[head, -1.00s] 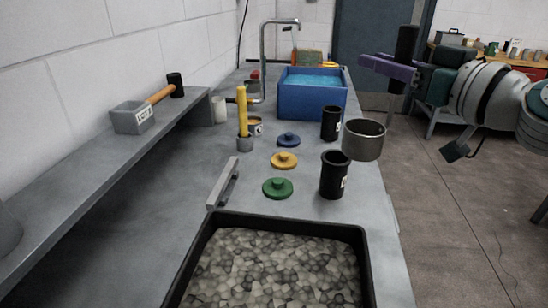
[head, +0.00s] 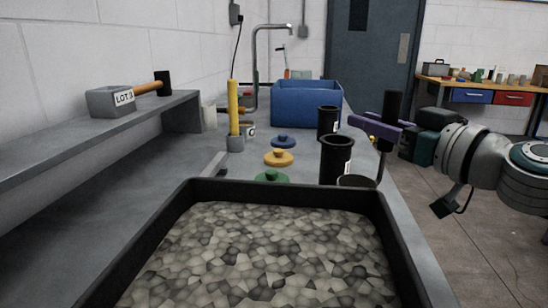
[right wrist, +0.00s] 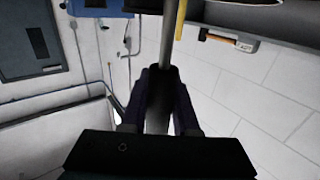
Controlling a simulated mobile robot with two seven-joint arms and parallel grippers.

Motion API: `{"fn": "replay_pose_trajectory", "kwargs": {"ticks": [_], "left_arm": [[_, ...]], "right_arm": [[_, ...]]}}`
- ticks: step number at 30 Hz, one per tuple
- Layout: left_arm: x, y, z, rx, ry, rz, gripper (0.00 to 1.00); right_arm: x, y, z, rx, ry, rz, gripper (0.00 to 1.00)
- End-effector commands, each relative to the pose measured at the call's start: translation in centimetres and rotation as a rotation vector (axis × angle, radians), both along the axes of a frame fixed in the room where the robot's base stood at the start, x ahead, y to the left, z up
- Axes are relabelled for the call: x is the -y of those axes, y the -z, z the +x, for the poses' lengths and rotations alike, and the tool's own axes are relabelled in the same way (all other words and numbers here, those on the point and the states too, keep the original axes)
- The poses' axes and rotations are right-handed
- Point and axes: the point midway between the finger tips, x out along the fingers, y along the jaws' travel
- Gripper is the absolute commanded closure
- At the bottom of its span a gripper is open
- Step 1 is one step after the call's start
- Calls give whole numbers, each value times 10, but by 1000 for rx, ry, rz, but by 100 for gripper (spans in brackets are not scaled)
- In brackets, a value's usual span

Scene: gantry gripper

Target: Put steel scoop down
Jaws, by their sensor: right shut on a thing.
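My right gripper (head: 384,128) has purple fingers and is shut on the black upright handle (head: 391,106) of the steel scoop. The scoop's round grey cup (head: 358,181) hangs below, at the lower right of the near black canister (head: 336,160). The tray rim hides the cup's lower part, so I cannot tell whether it touches the bench. In the right wrist view the fingers clasp the dark handle (right wrist: 157,95), with the steel shaft (right wrist: 167,35) running beyond it. My left gripper is not in view.
A black tray (head: 190,205) of grey stones fills the front. Blue (head: 284,141), yellow (head: 278,158) and green (head: 271,176) lids lie left of two black canisters. A blue bin (head: 305,105) stands behind. A shelf (head: 150,109) runs along the left wall.

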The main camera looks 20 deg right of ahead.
Motion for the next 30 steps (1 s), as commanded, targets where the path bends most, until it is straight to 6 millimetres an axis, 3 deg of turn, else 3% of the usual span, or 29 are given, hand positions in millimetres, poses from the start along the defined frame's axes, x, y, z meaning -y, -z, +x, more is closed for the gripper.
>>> {"fn": "replay_pose_trajectory", "kwargs": {"ticks": [3, 6, 20, 21, 28, 30], "left_arm": [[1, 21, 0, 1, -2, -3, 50], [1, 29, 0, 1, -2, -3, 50], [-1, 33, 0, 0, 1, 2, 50], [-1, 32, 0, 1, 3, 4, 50], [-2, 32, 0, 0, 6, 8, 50], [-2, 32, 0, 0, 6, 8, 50]], "right_arm": [[0, 26, 0, -1, 2, 5, 100], [0, 38, 0, 0, 1, 4, 100], [0, 43, 0, 1, 0, 1, 100], [0, 42, 0, 0, 0, 1, 68], [0, 42, 0, -1, 0, 1, 42], [0, 42, 0, -1, 0, 1, 42]]}}
